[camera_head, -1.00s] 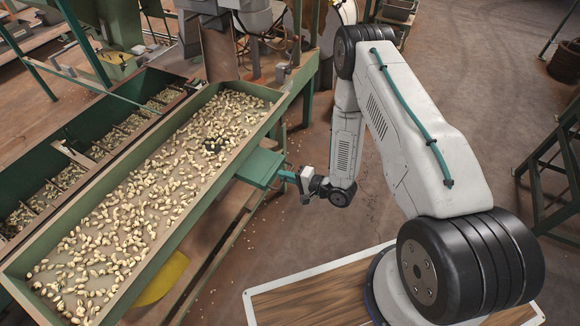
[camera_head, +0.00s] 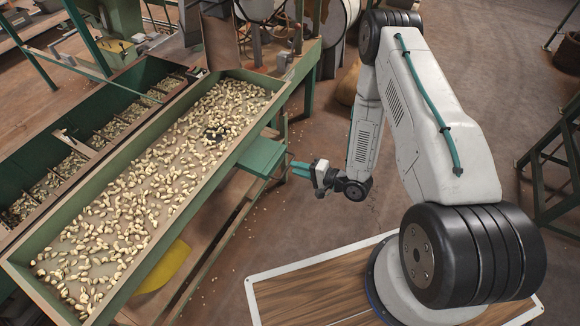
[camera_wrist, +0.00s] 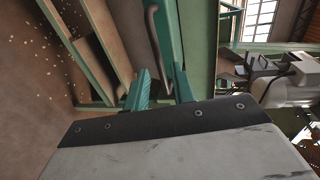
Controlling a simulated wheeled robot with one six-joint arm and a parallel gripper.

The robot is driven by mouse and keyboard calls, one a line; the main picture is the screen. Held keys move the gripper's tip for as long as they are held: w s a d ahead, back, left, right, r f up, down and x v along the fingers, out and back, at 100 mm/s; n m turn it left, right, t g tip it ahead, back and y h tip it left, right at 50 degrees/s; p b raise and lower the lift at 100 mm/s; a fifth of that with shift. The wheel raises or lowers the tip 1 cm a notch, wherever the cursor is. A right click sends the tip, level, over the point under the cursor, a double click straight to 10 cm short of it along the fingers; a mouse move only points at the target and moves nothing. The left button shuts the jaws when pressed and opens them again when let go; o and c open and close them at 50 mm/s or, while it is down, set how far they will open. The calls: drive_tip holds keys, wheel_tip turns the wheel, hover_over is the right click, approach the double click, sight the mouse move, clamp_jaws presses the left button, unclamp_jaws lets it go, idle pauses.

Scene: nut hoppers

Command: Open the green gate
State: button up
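The green gate (camera_head: 262,157) appears to be the flat green plate jutting from the right side of the long nut tray (camera_head: 150,190). My gripper (camera_head: 292,168) is just right of this plate, with its teal fingers pointing left at it. A gap shows between the fingers, and nothing is seen held. In the wrist view the two fingers (camera_wrist: 160,80) stand apart. A grey curved bar, likely a handle (camera_wrist: 152,25), is beyond them beside a green panel (camera_wrist: 201,45). I cannot tell whether the right finger touches the bar.
Green compartments (camera_head: 75,165) with nuts lie left of the tray. A yellow rounded part (camera_head: 165,268) is under the tray. A green frame stand (camera_head: 560,160) is at the far right.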

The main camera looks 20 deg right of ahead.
drive_tip(key=shift+v, duration=1.75)
